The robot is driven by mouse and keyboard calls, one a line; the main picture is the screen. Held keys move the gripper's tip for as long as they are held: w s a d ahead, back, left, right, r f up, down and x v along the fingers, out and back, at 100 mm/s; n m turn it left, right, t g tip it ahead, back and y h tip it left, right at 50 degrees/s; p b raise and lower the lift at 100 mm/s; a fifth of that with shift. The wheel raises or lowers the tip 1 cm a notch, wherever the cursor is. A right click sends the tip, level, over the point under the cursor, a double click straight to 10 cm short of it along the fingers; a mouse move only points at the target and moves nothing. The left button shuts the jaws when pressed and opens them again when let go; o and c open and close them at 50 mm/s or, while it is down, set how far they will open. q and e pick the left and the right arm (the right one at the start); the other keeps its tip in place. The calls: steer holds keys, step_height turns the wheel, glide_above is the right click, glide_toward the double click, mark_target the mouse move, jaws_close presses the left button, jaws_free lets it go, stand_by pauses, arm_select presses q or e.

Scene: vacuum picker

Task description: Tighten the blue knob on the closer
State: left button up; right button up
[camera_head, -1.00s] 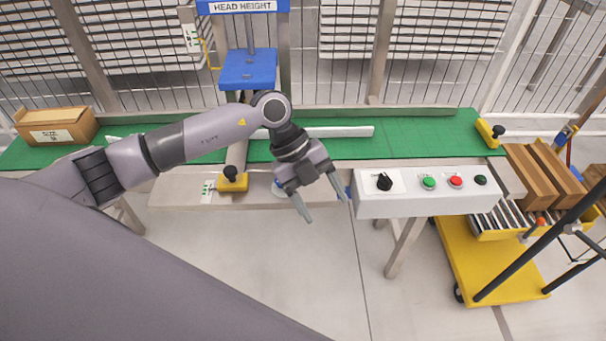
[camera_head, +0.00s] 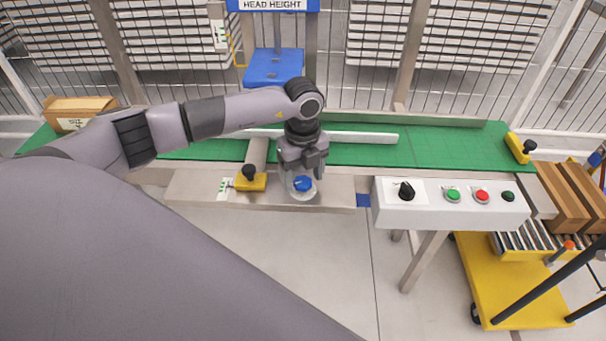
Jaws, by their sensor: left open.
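The blue knob (camera_head: 302,184) sits on a pale round base at the front edge of the closer, below the green belt (camera_head: 440,145). My left gripper (camera_head: 303,178) points down right at the knob, with its open fingers seeming to reach to either side of it. Whether the fingers touch the knob cannot be told. The gripper body hides the area just behind the knob. The closer's blue head (camera_head: 273,67) stands behind, under a "HEAD HEIGHT" label. My right gripper does not show.
A yellow clamp with a black knob (camera_head: 250,180) stands just left of the blue knob. A white control box (camera_head: 450,208) with a black dial and several buttons is to the right. A cardboard box (camera_head: 80,110) lies on the belt's left end. A yellow cart (camera_head: 500,290) stands at right.

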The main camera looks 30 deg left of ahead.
arm_select(q)
steer(key=c, duration=1.1)
steer(key=shift+o, duration=0.2)
